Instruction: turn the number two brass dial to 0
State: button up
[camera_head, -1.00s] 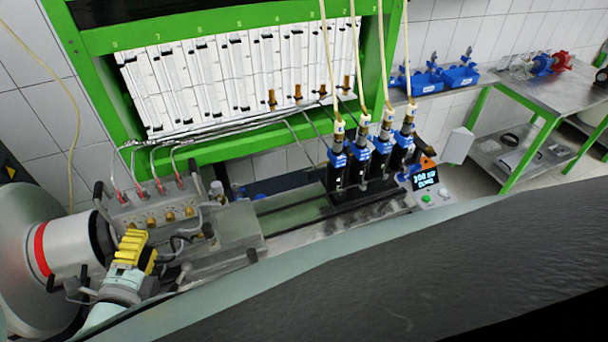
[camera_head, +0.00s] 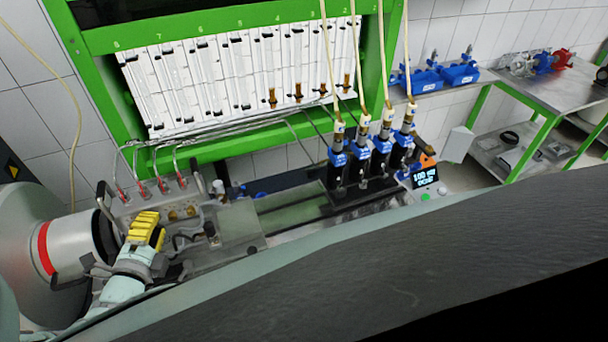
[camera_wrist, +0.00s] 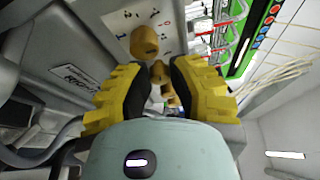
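Brass dials sit in a row on the face of a grey box (camera_head: 205,208). In the head view, one brass dial (camera_head: 190,211) shows to the right of my gripper (camera_head: 145,228); the leftmost dials are hidden behind its yellow fingers. In the wrist view, my gripper (camera_wrist: 160,66) has its two black-padded fingers apart. A small dial (camera_wrist: 159,73) appears in the gap between them, and another (camera_wrist: 169,97) shows lower down. A larger dial (camera_wrist: 144,41) lies just beyond the tips. I cannot tell whether a finger touches a dial, nor which dial is number two.
Thin metal tubes with red fittings (camera_head: 163,187) rise behind the dials. A small display (camera_head: 425,176) with a green button stands at the right of the bench. Blue-collared cylinders (camera_head: 360,158) stand mid-bench. A green frame (camera_head: 215,152) holds white gauge columns behind.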

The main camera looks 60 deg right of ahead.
grip_shut()
jog(key=shift+m+g+y+p, duration=0.3)
jog(key=shift+m+y+p, duration=0.6)
jog(key=shift+m+p, duration=1.55)
jog(key=shift+n+p, duration=0.45)
jog(key=shift+n, duration=0.1)
jog(key=shift+o, duration=1.6)
grip_release()
